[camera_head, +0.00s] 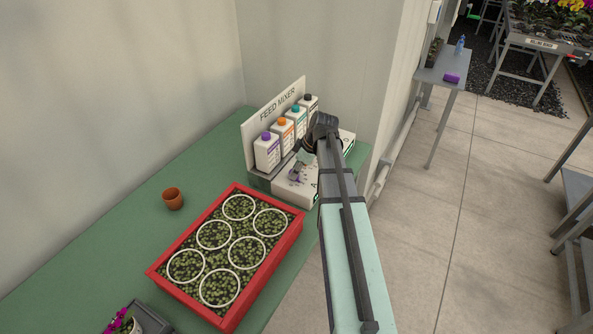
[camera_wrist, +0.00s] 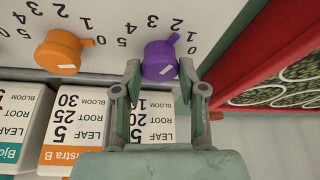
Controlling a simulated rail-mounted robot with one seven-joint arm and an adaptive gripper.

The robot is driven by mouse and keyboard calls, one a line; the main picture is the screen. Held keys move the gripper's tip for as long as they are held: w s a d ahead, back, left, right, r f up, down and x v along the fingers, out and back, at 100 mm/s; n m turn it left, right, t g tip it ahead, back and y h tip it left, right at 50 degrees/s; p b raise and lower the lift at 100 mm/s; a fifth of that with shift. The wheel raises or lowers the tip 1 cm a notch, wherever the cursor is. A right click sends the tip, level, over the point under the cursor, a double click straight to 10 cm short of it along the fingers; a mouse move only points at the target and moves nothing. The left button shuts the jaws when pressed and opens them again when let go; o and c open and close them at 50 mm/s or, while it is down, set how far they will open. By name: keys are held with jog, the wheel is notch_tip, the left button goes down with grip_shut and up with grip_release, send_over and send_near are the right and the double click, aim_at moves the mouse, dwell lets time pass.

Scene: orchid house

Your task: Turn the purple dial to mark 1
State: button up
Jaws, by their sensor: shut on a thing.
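The purple dial (camera_wrist: 160,62) sits on the white panel of the feed mixer, between my gripper's two fingers. My gripper (camera_wrist: 160,80) is shut on it, with one finger on each side. The dial's pointer leans to the upper right in the wrist view, toward the side of marks 1 and 2. I cannot tell the exact mark it meets. Printed numbers 0 to 5 arc around the dial. In the head view, the dial (camera_head: 294,176) is partly hidden under my gripper (camera_head: 297,167), which reaches down onto the feed mixer (camera_head: 286,194).
An orange dial (camera_wrist: 62,52) stands left of the purple one in the wrist view. Several bottles (camera_head: 267,152) line the mixer's back. A red tray (camera_head: 245,304) of seedlings stands close by. A terracotta pot (camera_head: 173,199) sits on the green bench (camera_head: 135,243).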

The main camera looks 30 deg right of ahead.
jog(key=shift+s+a+m+t+h+b, duration=0.1)
jog(key=shift+m+t+h+b, duration=0.25)
jog(key=shift+m, duration=0.85)
jog(key=shift+a+m+t+h+b, duration=0.15)
jog(key=shift+m+h+b, duration=0.35)
jog(key=shift+m, duration=0.7)
jog(key=o, duration=1.1)
jog(key=shift+d, duration=0.1)
jog(key=v, duration=1.2)
